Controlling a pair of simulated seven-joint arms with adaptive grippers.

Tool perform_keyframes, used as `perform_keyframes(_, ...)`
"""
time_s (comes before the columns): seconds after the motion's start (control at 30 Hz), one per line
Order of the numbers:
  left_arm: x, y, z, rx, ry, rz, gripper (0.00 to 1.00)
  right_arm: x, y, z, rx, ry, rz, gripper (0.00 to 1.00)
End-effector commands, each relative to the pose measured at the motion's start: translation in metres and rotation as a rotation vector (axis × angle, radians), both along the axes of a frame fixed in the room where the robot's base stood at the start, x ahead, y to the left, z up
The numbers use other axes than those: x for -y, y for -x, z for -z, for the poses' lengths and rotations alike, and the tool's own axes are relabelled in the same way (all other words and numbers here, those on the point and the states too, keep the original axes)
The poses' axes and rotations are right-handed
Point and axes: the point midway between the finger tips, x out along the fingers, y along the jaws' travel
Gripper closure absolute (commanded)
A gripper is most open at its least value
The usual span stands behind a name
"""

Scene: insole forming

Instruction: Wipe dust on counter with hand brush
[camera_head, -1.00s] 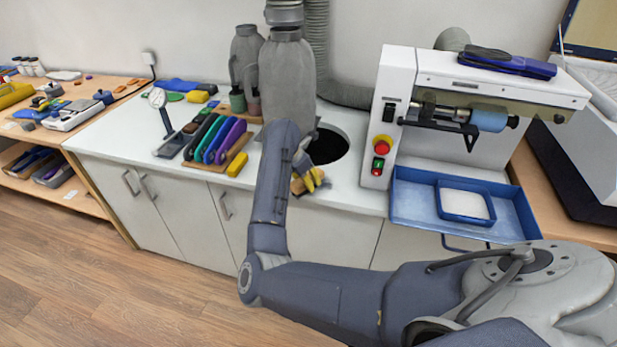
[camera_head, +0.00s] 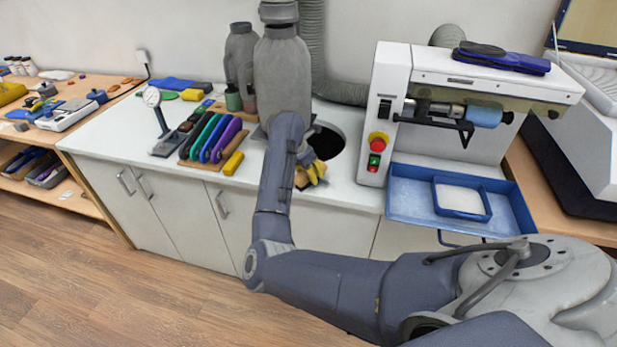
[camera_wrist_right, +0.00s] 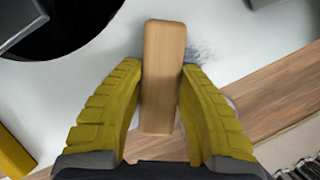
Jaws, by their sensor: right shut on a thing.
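A wooden hand brush (camera_wrist_right: 163,75) is between the yellow fingers of my right gripper (camera_wrist_right: 160,110) in the right wrist view, which are shut on it. It is above the white counter (camera_head: 340,190), near the front edge. A patch of grey dust (camera_wrist_right: 200,52) shows on the counter just right of the brush. In the head view my right gripper (camera_head: 312,174) is at the counter's front edge, below the round black hole, and my arm partly hides it. My left gripper is not in view.
A round black hole (camera_head: 326,142) is behind the gripper. A rack of coloured tools (camera_head: 213,138), a yellow block (camera_head: 233,163) and a dial gauge stand (camera_head: 160,120) are to the left. A white machine with a blue tray (camera_head: 410,198) is to the right.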

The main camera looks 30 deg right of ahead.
Motion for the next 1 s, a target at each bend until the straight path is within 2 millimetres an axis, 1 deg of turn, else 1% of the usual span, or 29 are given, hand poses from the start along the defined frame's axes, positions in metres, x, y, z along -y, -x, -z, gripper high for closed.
perform_keyframes(0.1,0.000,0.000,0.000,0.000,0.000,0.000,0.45,0.006,-0.004,-0.001,0.001,0.001,0.001,1.00)
perform_keyframes(0.37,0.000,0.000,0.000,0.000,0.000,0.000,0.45,0.010,-0.009,0.000,0.000,0.000,0.000,1.00)
perform_keyframes(0.73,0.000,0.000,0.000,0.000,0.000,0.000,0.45,0.031,-0.026,0.002,-0.001,0.001,0.000,1.00)
perform_keyframes(1.0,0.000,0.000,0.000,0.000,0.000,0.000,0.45,0.038,-0.032,0.004,-0.002,-0.001,0.000,1.00)
